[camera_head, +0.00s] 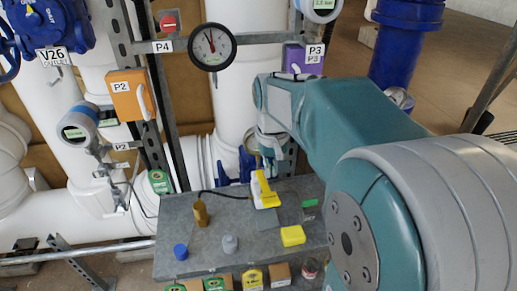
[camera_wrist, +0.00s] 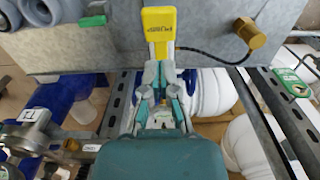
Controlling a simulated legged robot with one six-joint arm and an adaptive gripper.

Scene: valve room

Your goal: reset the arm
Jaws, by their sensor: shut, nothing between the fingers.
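My arm reaches in from the right in the head view, with its wrist bent downward near the pipes. My gripper (camera_wrist: 161,62) is shut and empty in the wrist view. Its fingertips overlap the lower part of a yellow device (camera_wrist: 159,22) with dark lettering; I cannot tell whether they touch it. In the head view the yellow device (camera_head: 264,190) stands on the grey metal box top, just below my wrist, and the fingertips are hard to make out there.
The grey box (camera_head: 185,262) carries a brass fitting (camera_head: 201,213), a blue cap (camera_head: 181,251), a grey knob (camera_head: 230,244) and a yellow block (camera_head: 293,235). A gauge (camera_head: 212,46), an orange box (camera_head: 131,95) and a purple box (camera_head: 304,59) hang on frames among white pipes.

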